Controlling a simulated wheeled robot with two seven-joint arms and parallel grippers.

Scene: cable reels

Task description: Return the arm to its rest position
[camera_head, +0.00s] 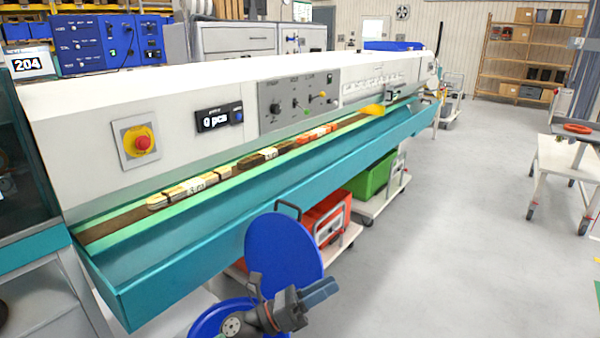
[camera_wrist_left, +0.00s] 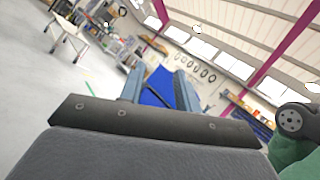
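My left gripper (camera_head: 322,292) is at the bottom middle of the head view, in front of a blue round disc (camera_head: 290,245). Its grey-blue fingers point right, over the floor. In the left wrist view the two fingers of the gripper (camera_wrist_left: 160,88) stand apart. A blue surface shows between them, and I cannot tell what it is. Whether the gripper touches the blue disc is not clear. A second blue disc (camera_head: 205,320) shows lower left, cut by the frame edge. My right gripper is not in view.
A long white machine with a teal trough (camera_head: 190,262) runs from lower left to the back. Under it are a red crate (camera_head: 322,218) and a green crate (camera_head: 372,178) on carts. A white table (camera_head: 565,165) stands right. The grey floor (camera_head: 450,240) between is clear.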

